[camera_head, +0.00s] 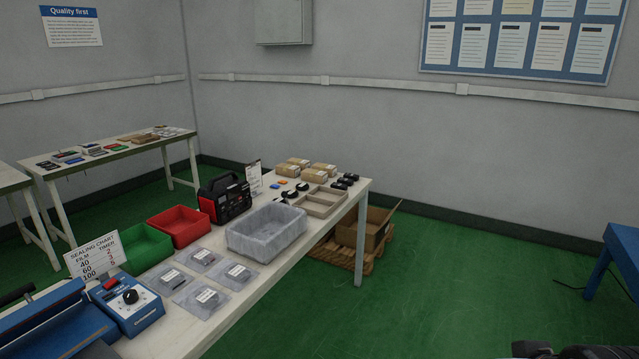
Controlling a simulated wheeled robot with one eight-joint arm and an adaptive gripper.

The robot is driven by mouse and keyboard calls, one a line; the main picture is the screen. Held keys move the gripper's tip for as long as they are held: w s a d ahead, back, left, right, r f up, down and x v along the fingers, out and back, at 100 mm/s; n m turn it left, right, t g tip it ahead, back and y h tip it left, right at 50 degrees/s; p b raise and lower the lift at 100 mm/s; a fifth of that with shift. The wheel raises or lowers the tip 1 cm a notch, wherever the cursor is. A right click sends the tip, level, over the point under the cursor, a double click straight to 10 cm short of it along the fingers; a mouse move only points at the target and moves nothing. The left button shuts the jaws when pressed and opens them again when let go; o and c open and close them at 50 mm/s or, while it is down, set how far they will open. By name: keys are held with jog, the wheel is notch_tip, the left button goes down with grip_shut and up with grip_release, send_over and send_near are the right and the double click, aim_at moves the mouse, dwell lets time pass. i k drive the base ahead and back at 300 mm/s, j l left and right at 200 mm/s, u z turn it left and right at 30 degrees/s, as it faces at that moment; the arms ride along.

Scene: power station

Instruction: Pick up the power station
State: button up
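The power station (224,198) is a boxy black unit with red trim and a carrying handle on top. It stands upright on the long white table (290,262), towards its back edge. A red bin (180,226) is close on its left and a clear grey plastic tub (267,232) is in front of it to the right. Its front panel shows, but its markings are too small to read. My gripper is not recognisable in view; only dark, partial shapes show at the bottom right edge, far from the power station.
A green bin (142,248), bagged parts (203,297) and a blue sealer (127,305) lie left and front on the table. A small sign (254,178) stands behind the power station. Cardboard box (367,229) on a pallet sits beyond the table.

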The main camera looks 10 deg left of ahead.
aim_at(225, 197)
jog(key=i+u, duration=0.35)
jog(key=i, duration=1.55)
jog(key=i+u, duration=0.25)
jog(key=i, duration=0.15)
jog(key=i+l+u, duration=0.25)
jog(key=i+u, duration=0.25)
jog(key=u, duration=0.25)
jog(key=i+u, duration=0.2)
jog(key=u, duration=0.3)
jog(key=i+l+u, duration=0.2)
jog(key=u, duration=0.3)
jog(key=i+l+u, duration=0.2)
jog(key=u, duration=0.3)
